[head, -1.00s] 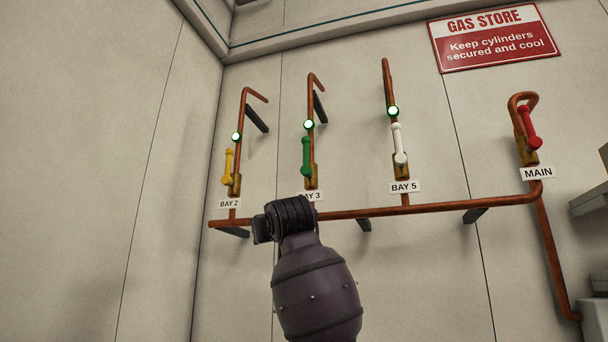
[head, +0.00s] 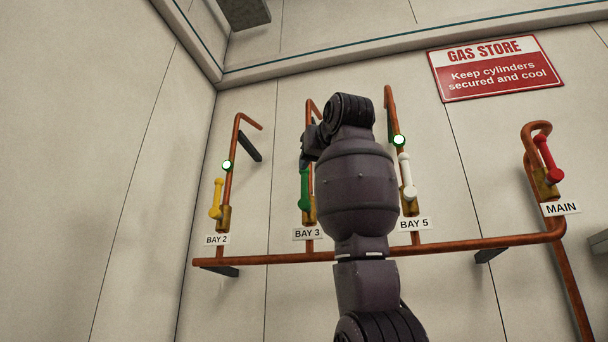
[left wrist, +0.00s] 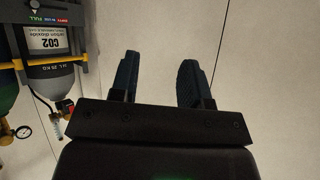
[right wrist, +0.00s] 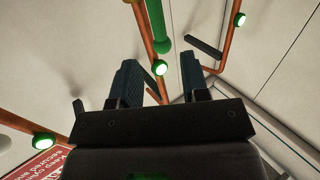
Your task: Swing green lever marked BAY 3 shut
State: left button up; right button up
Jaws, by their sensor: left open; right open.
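The green lever (head: 304,190) marked BAY 3 lies along its copper pipe, on a brass valve body. Its label (head: 307,233) is below it. In the right wrist view the lever (right wrist: 153,25) comes down from the top edge, its rounded end just short of my right fingers. My right gripper (head: 313,138) is just above the lever in the head view, partly hidden by my own wrist. In the right wrist view the gripper (right wrist: 159,68) is open, with a lit green lamp showing between its fingers. My left gripper (left wrist: 160,62) is open and empty, facing bare wall.
A yellow lever (head: 216,199) at BAY 2 stands left, a white lever (head: 407,176) at BAY 5 right. A red lever (head: 548,158) marks MAIN. A copper header pipe (head: 460,245) runs below. Gas cylinders (left wrist: 55,75) show in the left wrist view.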

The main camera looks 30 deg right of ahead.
aim_at(305, 176)
jog(key=p+x, duration=0.2)
jog(key=x, duration=0.5)
jog(key=shift+w+d+f, duration=0.1)
jog(key=shift+w, duration=0.3)
jog(key=shift+c, duration=0.4)
grip_shut()
